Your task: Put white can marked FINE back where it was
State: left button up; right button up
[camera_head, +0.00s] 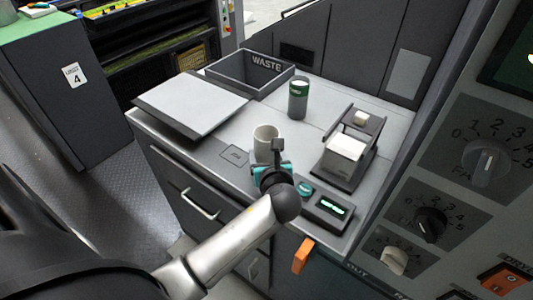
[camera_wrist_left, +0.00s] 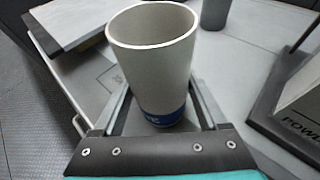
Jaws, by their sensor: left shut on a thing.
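A white can (camera_head: 265,137), open at the top, stands upright in my left gripper (camera_head: 268,160). In the left wrist view the can (camera_wrist_left: 153,65) is between the two fingers (camera_wrist_left: 155,112), which are shut on it. A blue band runs around its lower part, with lettering too partly hidden to read. I cannot tell whether its base touches the counter. A thin outlined square with small lettering (camera_head: 234,156) is on the counter just left of the can. My right gripper is not in view.
A green and grey can (camera_head: 298,103) stands behind. A bin marked WASTE (camera_head: 234,85) and a flat pale plate (camera_head: 191,100) are at the back left. A powder stand (camera_head: 346,150) and a scale with a lit display (camera_head: 327,211) are on the right.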

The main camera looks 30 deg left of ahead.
pick_arm(q)
jog(key=o, duration=1.4)
jog(key=shift+s+d+r, duration=0.1)
jog(key=shift+d+r, duration=0.05)
jog(key=shift+r, duration=0.1)
jog(key=p+v, duration=0.2)
jog(key=v, duration=0.9)
jog(key=shift+s+d, duration=0.2)
jog(key=shift+s, duration=0.05)
